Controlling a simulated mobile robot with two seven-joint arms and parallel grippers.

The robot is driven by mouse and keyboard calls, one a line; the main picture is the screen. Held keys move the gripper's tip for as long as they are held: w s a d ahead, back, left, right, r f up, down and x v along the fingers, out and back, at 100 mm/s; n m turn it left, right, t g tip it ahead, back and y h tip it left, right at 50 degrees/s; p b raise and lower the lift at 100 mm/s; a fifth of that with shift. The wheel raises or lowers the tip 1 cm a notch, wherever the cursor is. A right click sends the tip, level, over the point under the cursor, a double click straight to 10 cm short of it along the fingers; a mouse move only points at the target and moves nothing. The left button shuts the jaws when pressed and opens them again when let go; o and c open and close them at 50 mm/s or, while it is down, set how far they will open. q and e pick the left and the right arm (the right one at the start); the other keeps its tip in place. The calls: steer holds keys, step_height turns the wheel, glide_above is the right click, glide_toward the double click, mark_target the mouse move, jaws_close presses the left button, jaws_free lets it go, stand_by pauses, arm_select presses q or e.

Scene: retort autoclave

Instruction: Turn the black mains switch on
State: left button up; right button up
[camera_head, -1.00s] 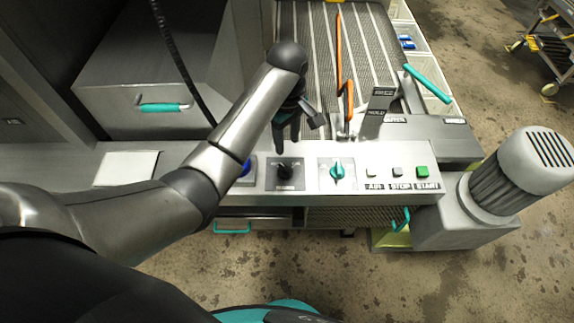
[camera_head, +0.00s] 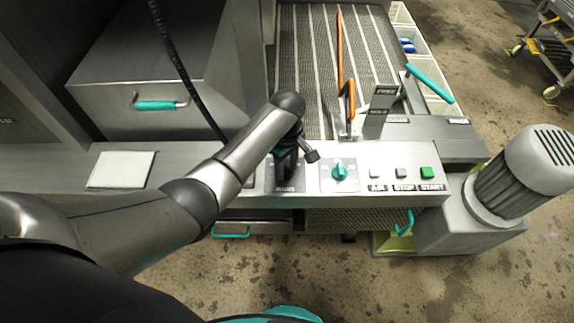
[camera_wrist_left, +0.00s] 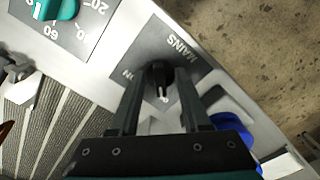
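The black mains switch (camera_wrist_left: 159,74) is a small knob with a white pointer line, on a dark plate (camera_wrist_left: 178,58) marked MAINS in the left wrist view. My left gripper (camera_wrist_left: 161,88) is open, with one finger on each side of the knob and gaps showing between. I cannot tell whether the fingertips are level with the knob. In the head view, my left gripper (camera_head: 286,168) points down over the mains plate (camera_head: 287,188) and hides the knob. My right gripper is not in view.
A teal dial (camera_head: 339,171) sits right of the mains plate, then the AIR, STOP and green START (camera_head: 426,173) buttons. A blue part (camera_wrist_left: 232,126) is on the knob's other side in the wrist view. An orange-handled lever (camera_head: 350,102) stands behind the panel.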

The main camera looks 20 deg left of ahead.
arm_select(q)
jaws_close()
stand_by(0.3)
